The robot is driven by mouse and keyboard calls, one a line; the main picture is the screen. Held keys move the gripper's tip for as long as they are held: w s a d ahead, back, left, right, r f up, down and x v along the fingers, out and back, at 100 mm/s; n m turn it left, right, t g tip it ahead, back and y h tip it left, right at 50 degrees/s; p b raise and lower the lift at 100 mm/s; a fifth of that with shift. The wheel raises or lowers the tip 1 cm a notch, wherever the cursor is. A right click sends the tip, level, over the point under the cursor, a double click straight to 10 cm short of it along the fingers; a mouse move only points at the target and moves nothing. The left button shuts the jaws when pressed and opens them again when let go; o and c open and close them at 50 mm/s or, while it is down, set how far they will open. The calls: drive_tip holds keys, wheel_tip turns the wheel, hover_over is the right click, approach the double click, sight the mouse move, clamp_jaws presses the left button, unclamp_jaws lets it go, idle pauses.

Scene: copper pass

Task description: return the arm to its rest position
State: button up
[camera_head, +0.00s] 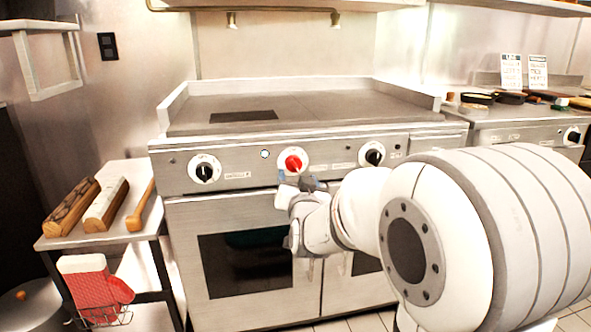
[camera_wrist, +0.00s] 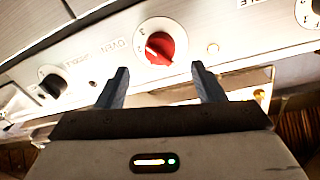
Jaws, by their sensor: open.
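My white arm reaches from the lower right in the head view toward the front of a steel griddle range (camera_head: 230,220). My gripper (camera_head: 300,183) is just in front of the control panel, by the red knob (camera_head: 293,162). In the wrist view my gripper (camera_wrist: 160,85) shows two dark fingers spread apart with nothing between them. The red knob (camera_wrist: 160,48) lies beyond and above the fingertips, apart from them in the picture. Its pointer is tilted. The exact gap in depth is hard to tell.
Black knobs sit left (camera_head: 205,169) and right (camera_head: 372,154) on the panel. A side table (camera_head: 95,238) at left holds wooden blocks and a mallet-like tool (camera_head: 141,206). A red-and-white patterned item (camera_head: 88,285) is below. A second counter (camera_head: 510,120) with pans stands at right.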

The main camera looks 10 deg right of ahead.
drive_tip(key=shift+s+a+f, duration=0.1)
drive_tip(key=shift+s, duration=0.65)
drive_tip(key=s+r+n+g+p, duration=0.1)
drive_tip(key=s+r+g+p, duration=0.4)
drive_tip(key=s+p, duration=0.5)
drive_tip(key=s+r+n+g+y+p, duration=0.1)
drive_tip(key=s+r+n+g+p, duration=0.1)
drive_tip(key=s+r+g+p, duration=0.3)
drive_tip(key=s+r+n+g+y+p, duration=0.1)
drive_tip(key=s+r+g+p, duration=0.4)
drive_tip(key=s+r+p, duration=0.6)
drive_tip(key=s+p, duration=0.4)
drive_tip(key=p, duration=0.5)
drive_tip(key=shift+a+r+g+p, duration=0.25)
drive_tip(key=shift+r+g+p, duration=0.05)
drive_tip(key=shift+r+g, duration=0.1)
